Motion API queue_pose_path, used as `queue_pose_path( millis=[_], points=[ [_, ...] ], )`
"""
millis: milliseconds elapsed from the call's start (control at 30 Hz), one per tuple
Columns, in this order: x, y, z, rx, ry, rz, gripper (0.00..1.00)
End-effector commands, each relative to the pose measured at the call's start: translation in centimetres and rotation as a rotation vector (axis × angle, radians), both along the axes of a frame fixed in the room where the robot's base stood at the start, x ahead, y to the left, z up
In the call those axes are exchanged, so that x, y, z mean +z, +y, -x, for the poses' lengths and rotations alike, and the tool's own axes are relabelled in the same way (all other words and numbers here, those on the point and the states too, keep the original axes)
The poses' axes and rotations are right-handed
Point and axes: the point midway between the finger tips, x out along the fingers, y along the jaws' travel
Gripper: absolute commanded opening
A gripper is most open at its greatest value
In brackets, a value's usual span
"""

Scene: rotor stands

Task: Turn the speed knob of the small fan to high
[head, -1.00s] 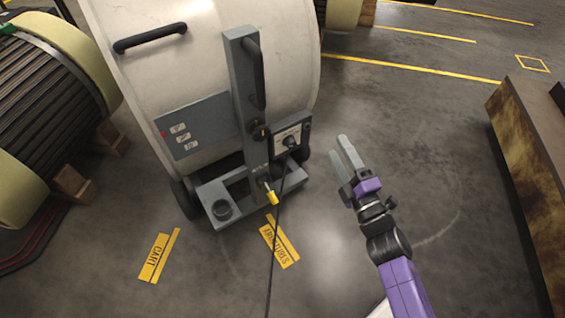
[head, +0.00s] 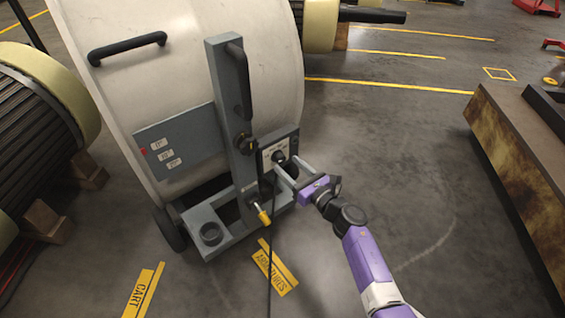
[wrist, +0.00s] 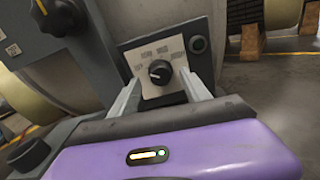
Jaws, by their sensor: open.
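The small fan (head: 205,75) is a large white drum on wheels with a grey upright post in front. Its speed knob (wrist: 159,72) is a black round knob with a white pointer, on a pale labelled plate (wrist: 148,50). The pointer aims to the left in the wrist view; the labels are too small to read. My gripper (head: 284,170) is open, its two fingers pointing at the plate. In the wrist view the fingers (wrist: 158,90) stand either side of the knob's lower part; I cannot tell whether they touch it. The knob also shows in the head view (head: 278,156).
A yellow-handled lever (head: 263,215) and a round cup-like part (head: 211,233) are below. A black cable (head: 271,270) hangs to the floor. A brown stand (head: 530,160) is at right; floor between is clear.

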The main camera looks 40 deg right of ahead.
Motion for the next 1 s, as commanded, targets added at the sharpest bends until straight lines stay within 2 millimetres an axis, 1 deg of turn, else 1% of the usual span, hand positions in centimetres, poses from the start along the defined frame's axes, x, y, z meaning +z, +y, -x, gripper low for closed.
queue_pose_path(
  millis=[33,100,233,400,600,667,800,900,1000],
  points=[
    [-0.1,-0.1,-0.9,0.001,-0.002,0.0,0.55],
    [-0.2,-0.2,-1.8,0.0,0.0,0.0,0.55],
    [-0.1,-0.3,-3.1,0.001,0.0,-0.002,0.55],
    [0.0,-0.5,-3.7,-0.001,0.0,-0.002,0.55],
    [0.0,-0.4,-3.7,-0.001,0.0,-0.002,0.55],
    [0.0,-0.4,-3.7,-0.001,0.0,-0.002,0.46],
    [0.0,-0.4,-3.7,-0.001,0.0,-0.002,0.18],
    [0.0,-0.4,-3.6,-0.001,0.0,-0.002,0.0],
    [0.0,-0.4,-3.6,-0.001,0.0,-0.003,0.0]
  ],
)
